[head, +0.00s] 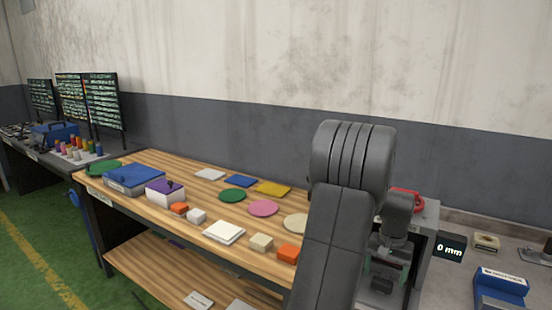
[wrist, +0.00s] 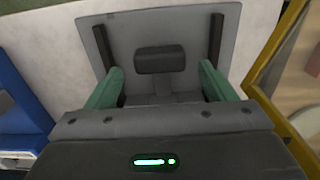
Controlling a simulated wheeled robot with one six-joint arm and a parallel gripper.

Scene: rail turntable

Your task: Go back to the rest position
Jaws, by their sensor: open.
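My gripper (wrist: 160,80) shows in the wrist view with its two green fingers spread apart. The space between the fingers is empty as far as I can see. Beyond them is a grey plate (wrist: 186,25) with a dark rounded block (wrist: 160,59) and dark side bars. In the head view my arm stands in front of the right end of the wooden bench, and the gripper hangs low beside it, partly hidden and small.
The wooden bench (head: 180,178) carries a blue box (head: 135,176), a white box with a purple top (head: 165,192), coloured discs, flat squares and small blocks. A "0 mm" display (head: 449,247) and a blue holder (head: 500,286) are at right. Green floor (head: 45,235) is clear at left.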

